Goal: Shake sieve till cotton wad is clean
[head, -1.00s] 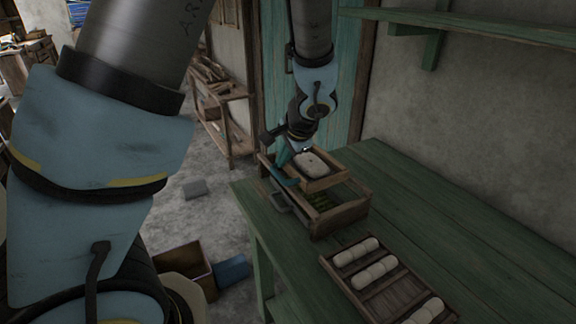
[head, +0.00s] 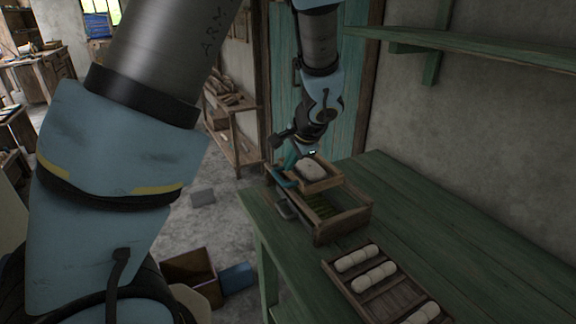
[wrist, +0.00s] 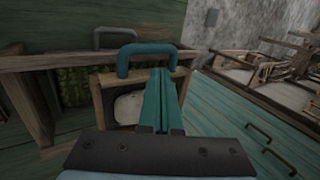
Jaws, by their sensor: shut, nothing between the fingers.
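The sieve, a small wooden frame (head: 326,184), sits over the back of an open wooden box (head: 345,223) on the green table. A pale cotton wad (head: 311,168) lies in it; the wad also shows partly in the wrist view (wrist: 128,106). Any specks on it are too small to tell. In the head view my gripper (head: 291,157) is at the sieve's left side.
Green material (head: 320,207) lies in the box, which has a grey metal handle (head: 285,210). A wooden tray (head: 378,303) with several pale rolls stands nearer on the table. A shelf (head: 460,40) runs along the wall. The table's right side is clear.

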